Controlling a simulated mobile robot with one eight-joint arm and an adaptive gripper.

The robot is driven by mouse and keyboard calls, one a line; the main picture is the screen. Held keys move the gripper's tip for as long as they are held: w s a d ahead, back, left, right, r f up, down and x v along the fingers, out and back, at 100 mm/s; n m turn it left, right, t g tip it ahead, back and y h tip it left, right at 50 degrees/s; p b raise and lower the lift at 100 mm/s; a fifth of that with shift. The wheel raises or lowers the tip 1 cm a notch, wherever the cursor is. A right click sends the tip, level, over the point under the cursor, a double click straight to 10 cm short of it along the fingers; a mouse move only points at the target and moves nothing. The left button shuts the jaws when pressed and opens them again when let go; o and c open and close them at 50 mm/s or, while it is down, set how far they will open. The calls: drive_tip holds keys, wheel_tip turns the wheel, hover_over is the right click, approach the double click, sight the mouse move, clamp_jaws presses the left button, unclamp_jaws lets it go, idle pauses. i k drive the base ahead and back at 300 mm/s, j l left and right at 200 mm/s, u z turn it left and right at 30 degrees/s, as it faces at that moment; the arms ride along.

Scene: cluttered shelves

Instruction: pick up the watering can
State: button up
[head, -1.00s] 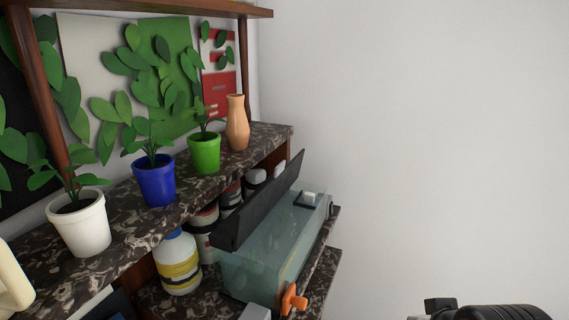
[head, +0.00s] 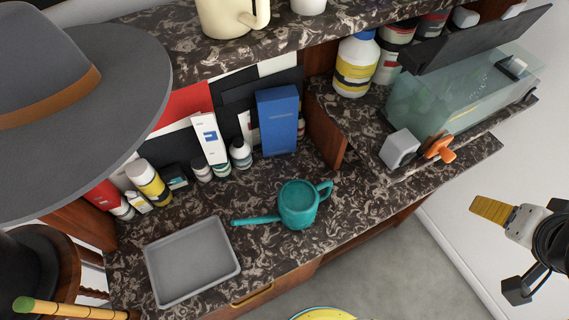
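The teal watering can (head: 298,206) stands on the dark marbled lower shelf top, near its front edge, in the head view. Its spout points left and its loop handle is on the right. My gripper (head: 503,250) is at the far right, over the floor and well apart from the can. Its fingers look spread, with a yellow pad on one, and nothing shows between them.
A grey tray (head: 192,263) lies left of the can. A blue box (head: 278,120) and several bottles stand behind it. A glass tank (head: 450,92) is at upper right. A large grey hat (head: 80,95) fills the upper left.

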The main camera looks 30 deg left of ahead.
sight(298, 200)
drive_tip(key=u, duration=1.85)
drive_tip(key=l+z, duration=0.15)
drive_tip(key=z, duration=1.15)
drive_tip(key=u, duration=1.45)
drive_tip(key=k, duration=0.05)
